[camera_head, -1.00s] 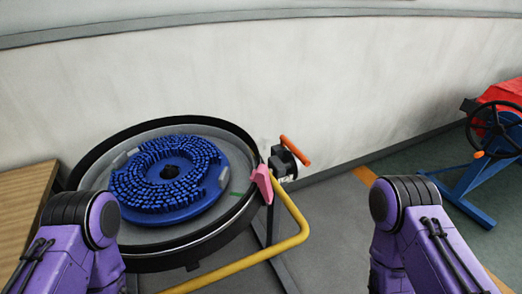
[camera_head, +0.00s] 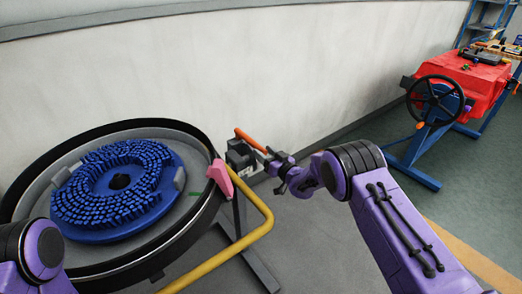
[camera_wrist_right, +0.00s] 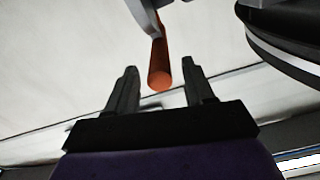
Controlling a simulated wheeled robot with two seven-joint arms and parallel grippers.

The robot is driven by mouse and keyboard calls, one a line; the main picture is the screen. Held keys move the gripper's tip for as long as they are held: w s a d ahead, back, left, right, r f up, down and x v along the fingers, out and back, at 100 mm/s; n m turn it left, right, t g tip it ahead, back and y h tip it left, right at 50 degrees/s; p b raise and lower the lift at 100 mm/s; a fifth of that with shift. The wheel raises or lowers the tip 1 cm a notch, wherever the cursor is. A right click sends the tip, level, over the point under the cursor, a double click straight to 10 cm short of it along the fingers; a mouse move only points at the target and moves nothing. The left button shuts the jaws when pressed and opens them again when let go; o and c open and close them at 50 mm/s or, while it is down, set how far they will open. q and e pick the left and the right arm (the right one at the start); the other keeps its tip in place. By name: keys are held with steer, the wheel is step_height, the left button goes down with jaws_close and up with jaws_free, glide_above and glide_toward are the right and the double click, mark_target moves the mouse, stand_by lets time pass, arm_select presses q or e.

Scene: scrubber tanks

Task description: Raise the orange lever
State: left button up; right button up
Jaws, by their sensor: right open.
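The orange lever (camera_head: 249,139) sticks out from a dark box-shaped mount (camera_head: 240,157) beside the round tank, near the wall. In the right wrist view the lever (camera_wrist_right: 160,70) points toward the camera, with its rounded end between my two fingertips. My right gripper (camera_head: 267,155) is at the lever's right side in the head view. It is open in the right wrist view (camera_wrist_right: 158,82), with a gap between each finger and the lever. My left arm shows at the lower left, but its gripper is not in view.
A round tank (camera_head: 205,165) with a blue brush disc (camera_head: 150,208) stands at left. A pink piece (camera_head: 222,178) and a yellow rail (camera_head: 262,212) are below the lever. A red machine (camera_head: 475,78) with a black handwheel (camera_head: 435,101) stands at right. Grey floor is clear between.

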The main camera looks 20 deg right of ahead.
mark_target(250, 143)
steer(key=shift+x, duration=1.35)
jaws_close()
